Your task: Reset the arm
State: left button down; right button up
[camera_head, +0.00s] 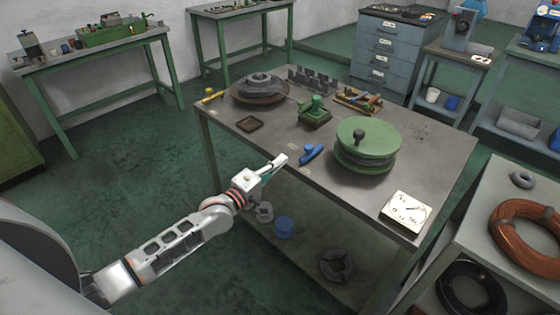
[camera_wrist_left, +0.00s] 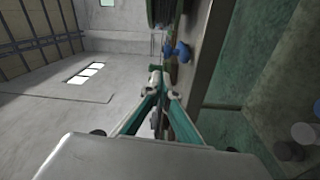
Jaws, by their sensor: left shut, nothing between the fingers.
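My left arm comes in from the left in the head view, stretched toward the front edge of the grey workbench (camera_head: 225,133). My left gripper (camera_head: 279,162) is at that edge, its fingers shut and empty. In the left wrist view its fingers (camera_wrist_left: 157,80) are together and point toward the bench, with a blue object beyond them. The blue-handled tool (camera_head: 312,153) lies on the bench just right of the fingertips and apart from them; it also shows in the left wrist view (camera_wrist_left: 182,51). My right gripper is in neither view.
The bench holds a green round drum (camera_head: 366,139), a white dial panel (camera_head: 406,211), a green block (camera_head: 315,114) and a dark round plate (camera_head: 259,91). A lower shelf carries a blue can (camera_head: 284,227). A side shelf with a copper coil (camera_head: 524,232) stands right. Green floor is open at left.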

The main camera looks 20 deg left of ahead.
pick_arm(q)
jog(key=s+d+f+m+g, duration=0.2)
jog(key=s+d+f+m, duration=0.15)
jog(key=s+f, duration=0.25)
jog(key=s+d+f+m+g, duration=0.1)
jog(key=s+d+f+m, duration=0.1)
jog(key=s+f+m, duration=0.35)
jog(key=s+f+m+g+y, duration=0.1)
jog(key=s+f+m, duration=0.1)
jog(key=s, duration=0.4)
jog(key=s+a+f+m+g+y, duration=0.1)
jog(key=s+f+m, duration=0.2)
jog(key=s, duration=0.4)
jog(key=s+f+m+g+y, duration=0.1)
jog(key=s+f+m, duration=0.1)
jog(key=s+f, duration=0.2)
jog(key=s, duration=0.3)
jog(key=shift+a+f+m+g+y, duration=0.2)
jog(key=shift+f+m+g+y, duration=0.1)
jog(key=shift+m+g+y, duration=0.1)
